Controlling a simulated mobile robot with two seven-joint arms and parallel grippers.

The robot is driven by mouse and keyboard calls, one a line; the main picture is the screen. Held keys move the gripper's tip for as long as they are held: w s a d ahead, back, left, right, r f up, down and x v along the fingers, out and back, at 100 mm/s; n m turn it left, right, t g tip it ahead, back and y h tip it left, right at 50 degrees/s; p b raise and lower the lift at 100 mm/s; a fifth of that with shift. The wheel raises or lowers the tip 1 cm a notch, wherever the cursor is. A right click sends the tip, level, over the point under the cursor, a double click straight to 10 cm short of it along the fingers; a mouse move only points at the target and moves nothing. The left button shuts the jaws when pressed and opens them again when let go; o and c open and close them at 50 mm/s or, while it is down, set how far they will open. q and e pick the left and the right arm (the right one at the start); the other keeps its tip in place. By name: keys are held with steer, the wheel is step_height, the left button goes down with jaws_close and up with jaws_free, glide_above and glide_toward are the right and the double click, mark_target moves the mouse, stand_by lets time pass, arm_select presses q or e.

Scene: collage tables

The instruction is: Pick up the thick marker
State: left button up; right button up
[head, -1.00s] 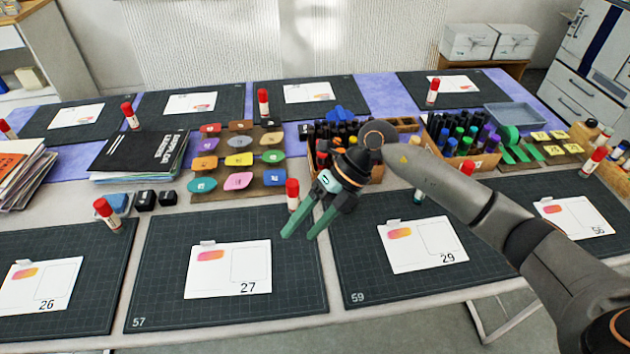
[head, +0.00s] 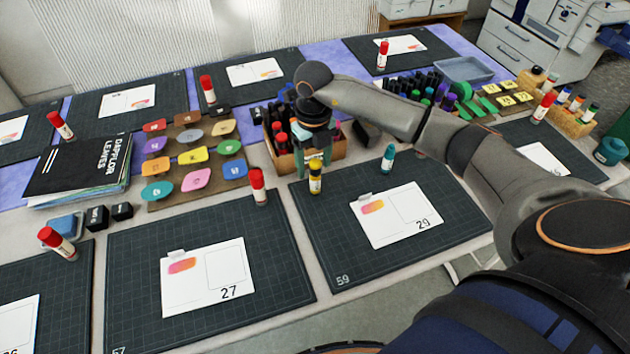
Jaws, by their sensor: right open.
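A teal marker (head: 388,158) stands upright farther right on the same mat. My right gripper (head: 314,168) points down just over the yellow marker, its green fingers open. The fingers overlap the marker's top in the view; I cannot tell whether they touch it. My left gripper is not in view.
A wooden box (head: 283,160) of red and dark markers stands right behind the gripper. A red glue stick (head: 258,186) stands to the left. Card 29 (head: 396,215) lies in front to the right. The dark mat (head: 328,240) is mostly clear.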

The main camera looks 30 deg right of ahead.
mark_target(315, 175)
step_height(315, 175, down, 5)
steer(key=shift+s+d+r, duration=0.1)
steer(key=shift+r, duration=0.05)
steer(key=c, duration=0.9)
steer(key=shift+r, duration=0.15)
